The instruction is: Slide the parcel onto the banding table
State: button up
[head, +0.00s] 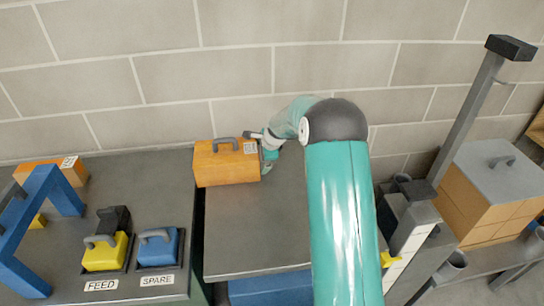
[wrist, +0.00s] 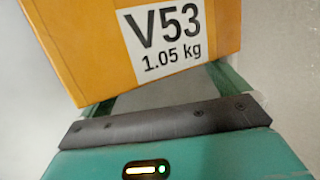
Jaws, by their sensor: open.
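The orange parcel (head: 222,168), with a grey handle on top, sits at the back left of the grey middle surface (head: 255,235), by the dark gap to the left-hand table. Whether it overhangs the gap I cannot tell. In the wrist view the parcel (wrist: 185,35) fills the top, tilted, its label reading V53, 1.05 kg. My gripper (head: 268,150) is open at the parcel's right end; contact is unclear. The left-hand table (head: 140,185) carries a blue arch (head: 60,185) and looks like the banding table. Another orange box (head: 70,172) stands behind the arch.
A yellow block (head: 105,255) by the FEED label and a blue block (head: 158,250) by the SPARE label stand at the left table's front. A block wall runs close behind. A grey post (head: 465,115) and stacked boxes (head: 490,200) stand right. The left table's back middle is clear.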

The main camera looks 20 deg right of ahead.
jog(key=shift+w+a, duration=0.2)
jog(key=shift+a, duration=0.45)
jog(key=shift+w+a, duration=0.15)
jog(key=shift+a, duration=0.45)
dwell(1.0)
jog(key=shift+s+d, duration=0.2)
jog(key=shift+d, duration=0.6)
jog(key=shift+s+d, duration=0.2)
jog(key=shift+d, duration=0.55)
notch_tip(320, 180, up, 13)
jog(key=shift+d, duration=0.15)
